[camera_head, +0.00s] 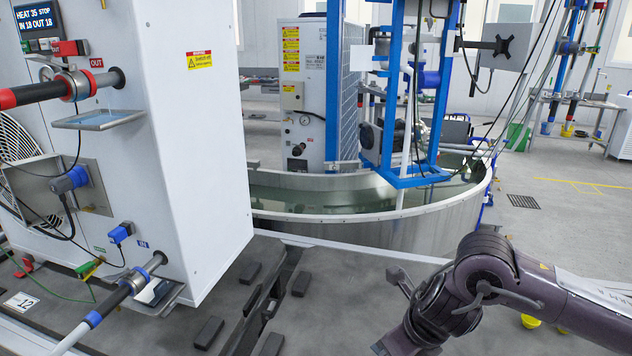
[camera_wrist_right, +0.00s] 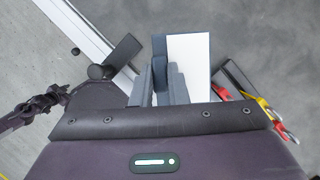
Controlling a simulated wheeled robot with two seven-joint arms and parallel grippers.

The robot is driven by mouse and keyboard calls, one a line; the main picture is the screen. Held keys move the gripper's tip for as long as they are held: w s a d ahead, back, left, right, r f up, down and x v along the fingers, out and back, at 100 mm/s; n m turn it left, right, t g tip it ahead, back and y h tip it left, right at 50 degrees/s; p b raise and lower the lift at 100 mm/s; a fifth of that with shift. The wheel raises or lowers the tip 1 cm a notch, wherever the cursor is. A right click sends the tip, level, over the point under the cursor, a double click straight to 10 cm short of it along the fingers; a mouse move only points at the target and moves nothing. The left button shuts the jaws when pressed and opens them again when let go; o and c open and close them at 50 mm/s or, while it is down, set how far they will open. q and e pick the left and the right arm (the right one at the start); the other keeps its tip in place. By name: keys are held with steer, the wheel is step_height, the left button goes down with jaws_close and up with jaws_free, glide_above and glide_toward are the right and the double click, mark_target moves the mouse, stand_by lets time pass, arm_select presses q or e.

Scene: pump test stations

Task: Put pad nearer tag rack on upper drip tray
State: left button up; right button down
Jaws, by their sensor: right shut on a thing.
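The upper drip tray (camera_head: 100,119) is a shallow metal tray under the OUT pipe on the white cabinet. The pad sticks out beyond the fingers to the right, over a grey surface. In the head view only my right arm shows, at lower right; its gripper and the pad are out of frame. My left gripper is in neither view.
A lower drip tray (camera_head: 165,300) under the lower pipe holds a light flat piece. Red and yellow tags (camera_wrist_right: 267,107) lie by a dark bar (camera_wrist_right: 236,78) right of the pad. Dark blocks (camera_head: 208,332) lie on the grey bench. A round water tank (camera_head: 400,228) stands behind.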

steer(key=s+d+r+n+g+h+p, duration=0.1)
steer(key=s+n+g, duration=0.3)
steer(key=n, duration=1)
steer(key=s+d+r+n+g+h+p, duration=0.1)
steer(key=s+d+n+g, duration=0.3)
steer(key=n, duration=1.1)
steer(key=shift+s+h+p, duration=0.3)
steer(key=shift+s+p, duration=0.15)
steer(key=shift+s, duration=0.7)
steer(key=shift+r, duration=0.1)
